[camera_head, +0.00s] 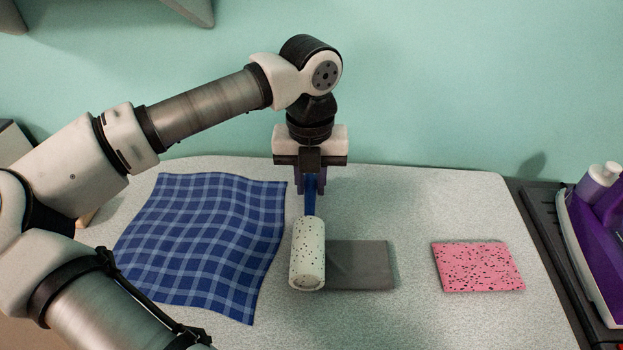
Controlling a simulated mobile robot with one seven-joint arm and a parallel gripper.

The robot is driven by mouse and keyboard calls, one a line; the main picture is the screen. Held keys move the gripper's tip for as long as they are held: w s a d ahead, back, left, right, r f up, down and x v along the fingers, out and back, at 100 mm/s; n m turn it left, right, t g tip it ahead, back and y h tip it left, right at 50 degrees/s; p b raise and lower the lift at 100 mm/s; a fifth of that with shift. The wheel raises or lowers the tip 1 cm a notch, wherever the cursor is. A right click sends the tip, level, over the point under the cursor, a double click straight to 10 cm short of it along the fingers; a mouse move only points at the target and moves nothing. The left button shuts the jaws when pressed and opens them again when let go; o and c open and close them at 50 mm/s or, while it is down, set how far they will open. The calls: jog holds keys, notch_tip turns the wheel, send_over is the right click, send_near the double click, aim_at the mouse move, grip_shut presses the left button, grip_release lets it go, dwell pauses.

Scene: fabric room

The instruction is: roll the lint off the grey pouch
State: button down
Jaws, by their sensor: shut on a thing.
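The grey pouch (362,265) lies flat on the pale speckled board, right of the middle. A lint roller with a white cylinder (308,250) covers the pouch's left end. Dark specks dot the cylinder. Its blue handle (310,196) points up and back into my gripper (312,182), which is shut on it. I cannot tell whether the cylinder touches the pouch or is just above it. No lint is clear on the part of the pouch that shows; its left end is hidden by the roller.
A blue checked cloth (205,240) lies left of the roller. A pink cloth piece with dark specks (478,267) lies to the right. A purple and white iron (600,225) stands on a dark surface (545,240) at the far right. The board (415,210) is bare between the pouch and the pink piece.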

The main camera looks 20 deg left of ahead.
jog(key=shift+r+p, duration=1.4)
jog(key=shift+r, duration=1.65)
jog(key=shift+s+f, duration=0.1)
